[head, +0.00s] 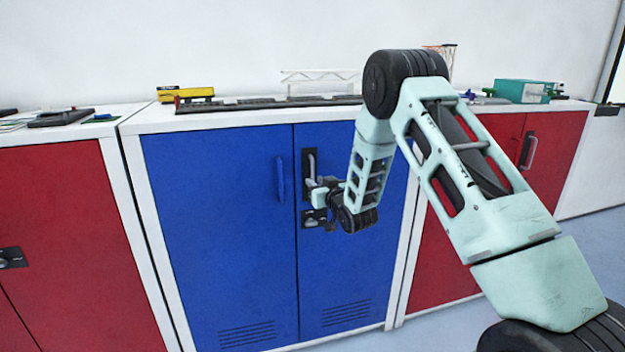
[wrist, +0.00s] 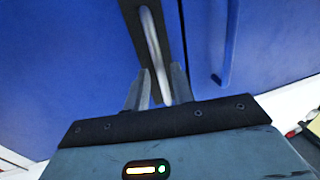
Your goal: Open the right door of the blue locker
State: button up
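The blue locker has a left door (head: 220,220) and a right door (head: 350,262), and both look closed, flush with the white frame. The right door's upright silver handle (head: 311,162) sits on a black plate near the middle seam; it also shows in the wrist view (wrist: 151,38). My gripper (head: 314,192) is at the lower part of this handle. In the wrist view my gripper's two fingers (wrist: 160,78) stand apart, one on each side of the handle bar, with small gaps showing. Part of the right door is hidden behind my arm.
The left door has a slim blue handle (head: 281,179) close beside the seam; it also shows in the wrist view (wrist: 224,55). Red lockers (head: 70,240) stand on both sides. A yellow object (head: 186,94) and a teal box (head: 522,90) lie on top.

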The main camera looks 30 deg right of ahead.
jog(key=shift+w+d, duration=0.1)
jog(key=shift+w, duration=1.35)
grip_shut()
